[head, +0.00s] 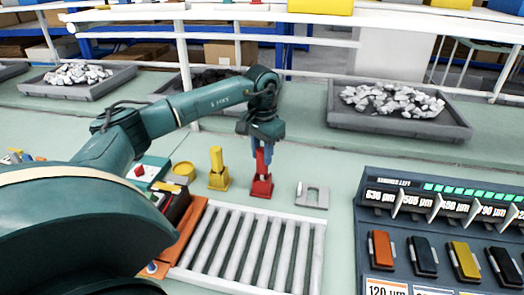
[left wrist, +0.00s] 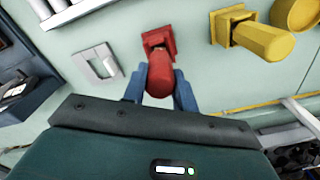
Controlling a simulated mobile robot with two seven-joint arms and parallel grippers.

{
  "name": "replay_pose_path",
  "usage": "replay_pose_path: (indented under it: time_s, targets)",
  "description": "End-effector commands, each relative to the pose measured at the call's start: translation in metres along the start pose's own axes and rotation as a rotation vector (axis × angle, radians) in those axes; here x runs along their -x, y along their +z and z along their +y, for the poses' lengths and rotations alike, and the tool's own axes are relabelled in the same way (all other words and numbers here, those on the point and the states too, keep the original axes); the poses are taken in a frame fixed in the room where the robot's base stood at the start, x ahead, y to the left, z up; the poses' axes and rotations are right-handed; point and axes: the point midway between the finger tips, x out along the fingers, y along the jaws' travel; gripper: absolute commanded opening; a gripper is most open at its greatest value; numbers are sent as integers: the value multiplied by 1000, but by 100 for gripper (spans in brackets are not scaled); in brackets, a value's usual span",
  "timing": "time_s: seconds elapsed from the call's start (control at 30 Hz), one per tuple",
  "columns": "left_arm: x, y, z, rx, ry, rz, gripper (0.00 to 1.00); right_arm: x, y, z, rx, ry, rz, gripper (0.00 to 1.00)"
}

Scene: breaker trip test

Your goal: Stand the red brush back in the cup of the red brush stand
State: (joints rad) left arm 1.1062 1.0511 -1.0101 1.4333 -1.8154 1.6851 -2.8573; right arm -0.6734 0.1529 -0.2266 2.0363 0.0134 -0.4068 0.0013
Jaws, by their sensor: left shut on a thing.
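My left gripper (head: 260,143) points down in the head view, right above the red brush stand (head: 262,187). It is shut on the red brush (head: 260,160), which is upright and in line with the stand. In the left wrist view the two blue fingers of my left gripper (left wrist: 160,88) close on either side of the red brush (left wrist: 159,80). The red brush stand (left wrist: 156,39) shows just beyond it. I cannot tell how deep the brush sits in the cup, because the fingers and brush cover it. My right gripper is not in view.
A yellow brush stand (head: 218,180) with a yellow brush is left of the red stand. A grey notched plate (head: 312,195) lies to its right. A roller bed (head: 250,250) is in front. A labelled panel (head: 440,230) stands at right. Rubble trays (head: 400,120) are behind.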

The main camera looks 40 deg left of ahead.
Motion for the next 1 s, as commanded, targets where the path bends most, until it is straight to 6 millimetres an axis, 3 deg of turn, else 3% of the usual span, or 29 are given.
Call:
replay_pose_path:
  time_s: [0.57, 0.6, 0.9, 1.0]
  targets:
    - [-16, 0, 0, 0, 0, 0, 5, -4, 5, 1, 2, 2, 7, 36]
    - [-16, 0, 0, 0, 0, 0, 29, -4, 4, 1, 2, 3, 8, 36]
    - [-15, 0, 0, 0, 0, 0, 53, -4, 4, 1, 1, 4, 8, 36]
    - [-15, 0, 0, 0, 0, 0, 54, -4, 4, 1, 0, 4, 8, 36]
